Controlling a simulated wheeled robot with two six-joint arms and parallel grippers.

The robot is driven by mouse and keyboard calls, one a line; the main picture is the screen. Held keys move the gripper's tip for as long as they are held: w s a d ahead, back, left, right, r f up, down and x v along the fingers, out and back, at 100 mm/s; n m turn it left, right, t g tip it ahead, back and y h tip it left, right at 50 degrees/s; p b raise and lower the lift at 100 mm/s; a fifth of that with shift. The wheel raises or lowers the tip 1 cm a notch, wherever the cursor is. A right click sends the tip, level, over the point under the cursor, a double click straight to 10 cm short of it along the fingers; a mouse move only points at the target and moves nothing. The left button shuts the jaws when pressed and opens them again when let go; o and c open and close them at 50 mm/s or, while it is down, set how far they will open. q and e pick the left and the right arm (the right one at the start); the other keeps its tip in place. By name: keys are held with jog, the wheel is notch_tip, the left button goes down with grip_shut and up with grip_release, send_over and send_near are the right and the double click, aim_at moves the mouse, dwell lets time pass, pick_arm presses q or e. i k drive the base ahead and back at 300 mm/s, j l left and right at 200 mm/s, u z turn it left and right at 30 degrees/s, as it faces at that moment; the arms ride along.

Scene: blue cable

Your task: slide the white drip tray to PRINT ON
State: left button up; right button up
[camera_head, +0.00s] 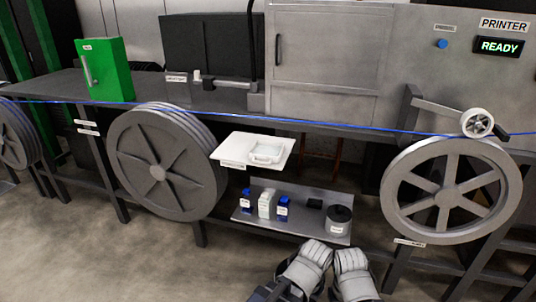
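A small white tray (266,153) with a raised rim sits on the right part of a flat white shelf board (232,150), below the bench front. Labels on the board's front edge are too small to read. My two pale grey arms show side by side at the bottom edge, below and to the right of the tray and well apart from it. No gripper fingertips can be made out on either arm.
A blue cable (300,121) runs across past a large dark reel (158,173) and a spoked wheel (447,193). A lower metal shelf (300,222) holds bottles and a dark-lidded jar (339,220). A green box (105,70) and a printer display reading READY (499,46) stand behind.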

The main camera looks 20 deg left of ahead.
aim_at(262, 152)
jog(key=i+j, duration=0.15)
jog(key=i, duration=0.3)
jog(key=i+j, duration=0.1)
jog(key=i, duration=0.35)
jog(key=i+j, duration=0.15)
jog(key=i, duration=0.25)
jog(key=j+u, duration=0.05)
